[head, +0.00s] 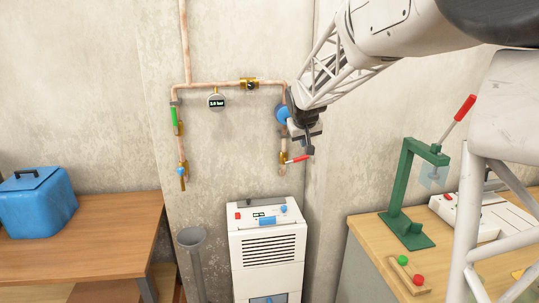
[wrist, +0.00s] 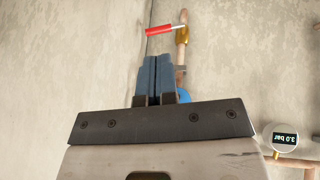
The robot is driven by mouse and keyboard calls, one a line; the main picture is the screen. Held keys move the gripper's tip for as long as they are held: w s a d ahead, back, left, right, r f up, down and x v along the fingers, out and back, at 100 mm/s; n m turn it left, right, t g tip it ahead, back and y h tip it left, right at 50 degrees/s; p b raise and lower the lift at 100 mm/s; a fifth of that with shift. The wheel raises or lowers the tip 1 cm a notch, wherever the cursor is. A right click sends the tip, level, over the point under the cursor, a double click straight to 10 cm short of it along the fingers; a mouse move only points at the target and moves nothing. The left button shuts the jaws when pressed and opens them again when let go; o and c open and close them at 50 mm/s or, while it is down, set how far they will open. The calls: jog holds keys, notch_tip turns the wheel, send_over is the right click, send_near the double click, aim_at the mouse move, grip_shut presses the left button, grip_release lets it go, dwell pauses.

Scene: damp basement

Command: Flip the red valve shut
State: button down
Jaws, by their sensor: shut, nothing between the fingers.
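The red valve lever (head: 299,159) sticks out to the right from a brass valve body (head: 283,158) on the right vertical copper pipe. It lies roughly crosswise to the pipe, its free end slightly raised. In the wrist view the red lever (wrist: 160,30) lies near the top, left of the brass body (wrist: 182,35). My gripper (head: 309,150) is just above the lever in the head view. In the wrist view my gripper (wrist: 154,58) has its two blue-grey fingers together and empty, with a small visible gap to the lever. Contact cannot be told.
A blue round fitting (head: 281,114) sits on the same pipe, beside my gripper. A white dehumidifier-like unit (head: 267,250) stands below. A green press (head: 405,190) stands on the right bench.

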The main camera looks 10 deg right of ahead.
aim_at(304, 157)
jog(key=w+d+f, duration=0.2)
jog(key=w, duration=0.8)
jog(key=shift+d+t, duration=0.2)
jog(key=shift+t, duration=0.2)
jog(key=shift+w+f, duration=0.1)
jog(key=shift+f, duration=0.05)
jog(key=x, duration=1.3)
jog(key=shift+w+d+f, duration=0.2)
jog(key=shift+d, duration=0.1)
jog(key=shift+d+f, duration=0.5)
jog(key=shift+f, duration=0.35)
jog(key=shift+r, duration=0.1)
jog(key=shift+r, duration=0.7)
